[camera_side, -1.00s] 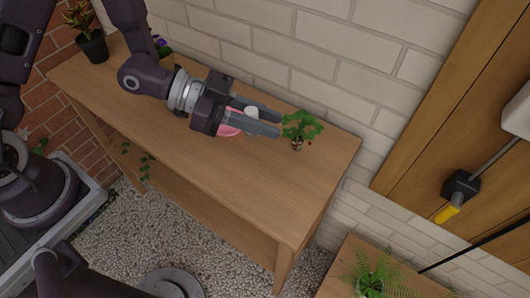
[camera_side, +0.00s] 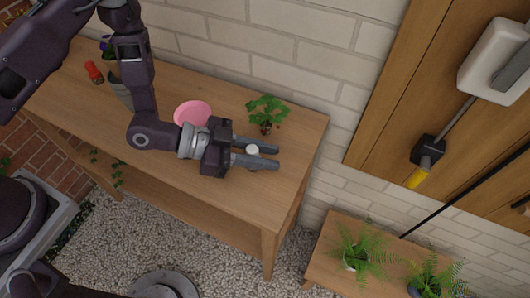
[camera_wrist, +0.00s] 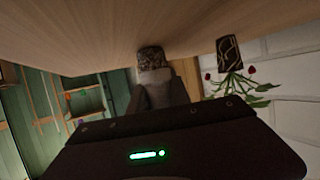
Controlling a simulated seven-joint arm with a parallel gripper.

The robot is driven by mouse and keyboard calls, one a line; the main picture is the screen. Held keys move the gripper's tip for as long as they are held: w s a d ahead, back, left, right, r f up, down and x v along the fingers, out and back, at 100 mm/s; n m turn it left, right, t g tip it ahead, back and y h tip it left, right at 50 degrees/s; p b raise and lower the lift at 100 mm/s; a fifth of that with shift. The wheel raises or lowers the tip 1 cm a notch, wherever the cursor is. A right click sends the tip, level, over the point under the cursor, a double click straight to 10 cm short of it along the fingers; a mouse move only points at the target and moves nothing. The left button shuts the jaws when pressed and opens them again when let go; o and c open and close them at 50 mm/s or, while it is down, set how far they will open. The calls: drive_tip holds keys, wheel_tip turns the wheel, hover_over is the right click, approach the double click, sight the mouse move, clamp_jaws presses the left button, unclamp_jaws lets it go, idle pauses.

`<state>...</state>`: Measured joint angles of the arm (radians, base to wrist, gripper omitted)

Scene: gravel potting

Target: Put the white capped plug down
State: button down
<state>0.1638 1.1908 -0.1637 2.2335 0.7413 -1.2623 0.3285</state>
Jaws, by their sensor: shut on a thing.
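My gripper (camera_side: 262,155) is shut on the white capped plug (camera_side: 253,149). The white cap shows between the two fingers, over the right part of the wooden bench (camera_side: 215,156). In the wrist view the plug (camera_wrist: 151,58) shows a dark, mottled part toward the bench top and a pale grey part beside the fingers. Its lower part is hidden in the side view. I cannot tell whether it touches the bench.
A leafy plant (camera_side: 267,106) stands just behind my gripper. A pink saucer (camera_side: 193,113) lies to the left. The front right of the bench is clear. Potted ferns (camera_side: 362,252) stand on a lower bench. The wrist view shows a dark patterned pot (camera_wrist: 229,50).

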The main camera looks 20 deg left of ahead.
drive_tip(key=shift+f, duration=0.1)
drive_tip(key=c, duration=1.2)
unclamp_jaws()
